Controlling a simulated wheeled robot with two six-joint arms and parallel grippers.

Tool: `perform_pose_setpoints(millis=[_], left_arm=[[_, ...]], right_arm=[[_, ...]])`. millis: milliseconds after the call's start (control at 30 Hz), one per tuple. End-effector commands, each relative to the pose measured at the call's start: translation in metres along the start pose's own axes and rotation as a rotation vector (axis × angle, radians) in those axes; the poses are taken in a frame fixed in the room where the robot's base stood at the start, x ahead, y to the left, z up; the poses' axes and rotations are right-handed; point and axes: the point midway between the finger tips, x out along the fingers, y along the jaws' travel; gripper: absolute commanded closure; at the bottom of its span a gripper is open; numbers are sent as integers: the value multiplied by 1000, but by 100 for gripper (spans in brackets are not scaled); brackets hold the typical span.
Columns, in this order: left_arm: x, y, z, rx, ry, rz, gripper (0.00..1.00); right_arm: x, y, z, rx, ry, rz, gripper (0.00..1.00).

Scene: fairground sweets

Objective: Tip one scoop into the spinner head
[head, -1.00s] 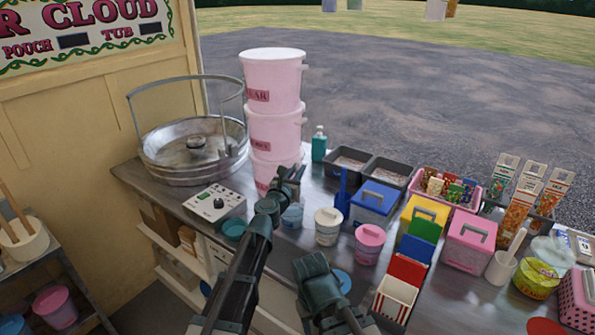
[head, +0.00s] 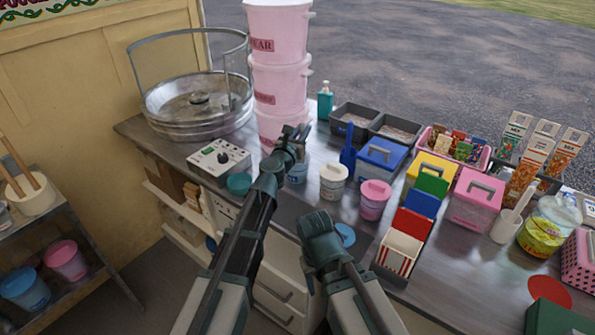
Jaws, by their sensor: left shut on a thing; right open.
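The spinner head (head: 199,98) is the small hub in the middle of the round metal pan (head: 160,128) at the back left. My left gripper (head: 298,138) is shut at the front of the pink bucket stack, above a small tub with a blue label (head: 297,174). What it holds is hidden or too dark to name. It is right of the pan and apart from it. My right gripper (head: 320,228) is lower, over the counter's front edge; its fingertips are hidden. A blue scoop (head: 348,157) stands upright on the counter, right of my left gripper.
A cream-lidded tub (head: 333,182), a pink-lidded tub (head: 375,200) and coloured boxes crowd the right. A blue disc (head: 345,235) lies near the front edge.

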Motion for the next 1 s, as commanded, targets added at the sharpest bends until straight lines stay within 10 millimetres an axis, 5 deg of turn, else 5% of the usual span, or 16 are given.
perform_pose_setpoints(millis=[1000], left_arm=[[0,0,-51,0,0,0,100]], right_arm=[[51,-5,-3,-1,0,0,50]])
